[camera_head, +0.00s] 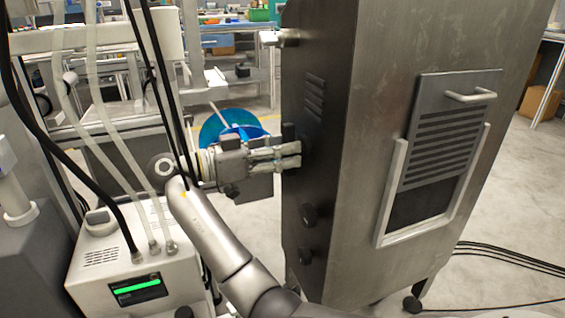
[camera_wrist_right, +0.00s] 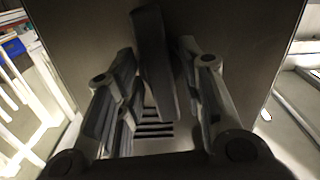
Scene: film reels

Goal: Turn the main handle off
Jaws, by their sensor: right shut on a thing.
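The main handle is a dark, elongated lever (camera_wrist_right: 153,62) between the two fingers of my right gripper (camera_wrist_right: 158,75) in the right wrist view. In the head view, my right gripper (camera_head: 298,156) reaches the narrow left face of the tall metal cabinet (camera_head: 335,90). A dark part of the handle (camera_head: 288,131) shows just above its fingertips. The gripper is shut on the handle. The fingers hide part of the handle, and its base cannot be seen clearly. My left gripper is not in view.
Two dark knobs (camera_head: 308,214) sit lower on the cabinet's face, below my gripper. A white unit with a green display (camera_head: 138,288) and hoses stands at left. A blue round object (camera_head: 228,126) is behind my gripper. Black cables (camera_head: 510,255) lie on the floor at right.

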